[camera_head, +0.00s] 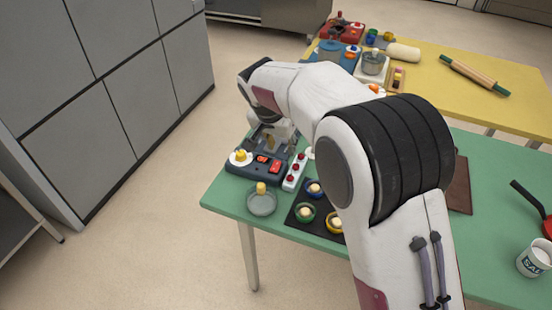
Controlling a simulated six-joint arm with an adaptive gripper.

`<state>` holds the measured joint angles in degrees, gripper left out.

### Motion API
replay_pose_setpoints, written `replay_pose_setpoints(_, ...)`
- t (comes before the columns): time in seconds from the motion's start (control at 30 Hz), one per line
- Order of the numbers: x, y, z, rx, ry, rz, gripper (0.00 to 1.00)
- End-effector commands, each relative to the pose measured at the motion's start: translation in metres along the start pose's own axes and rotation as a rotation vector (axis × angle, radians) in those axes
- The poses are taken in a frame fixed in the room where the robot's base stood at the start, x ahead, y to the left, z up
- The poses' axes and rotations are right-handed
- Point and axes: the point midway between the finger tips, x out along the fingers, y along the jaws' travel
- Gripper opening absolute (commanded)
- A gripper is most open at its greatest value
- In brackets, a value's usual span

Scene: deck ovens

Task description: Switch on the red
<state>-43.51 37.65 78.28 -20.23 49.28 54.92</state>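A dark blue-grey appliance (240,168) stands at the left corner of the green table. Its front carries red switches (274,167) and a white dial with a yellow knob (240,156). A white strip (294,172) with several red buttons lies just right of it. A red appliance (352,33) stands on the far yellow table. My gripper (268,143) is at the back of the dark appliance, near its top. My arm and the appliance partly hide it. I cannot tell whether its fingers are open or whether it touches anything.
A glass dish (262,203) with a yellow knob and a black tray (291,218) with small coloured bowls stand in front. A white cup (536,257) and a red pan (547,226) are at the right. Grey cabinets (110,80) line the left; the floor between is clear.

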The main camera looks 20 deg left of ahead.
Motion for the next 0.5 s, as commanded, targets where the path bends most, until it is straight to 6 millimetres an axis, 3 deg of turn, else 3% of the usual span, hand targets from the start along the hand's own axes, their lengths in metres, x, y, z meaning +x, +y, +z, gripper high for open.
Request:
replay_pose_setpoints(0.2, 0.017, -0.024, 0.009, -0.003, 0.002, -0.001, 0.33)
replay_pose_setpoints(0.5, 0.019, -0.026, 0.010, -0.002, 0.003, 0.000, 0.33)
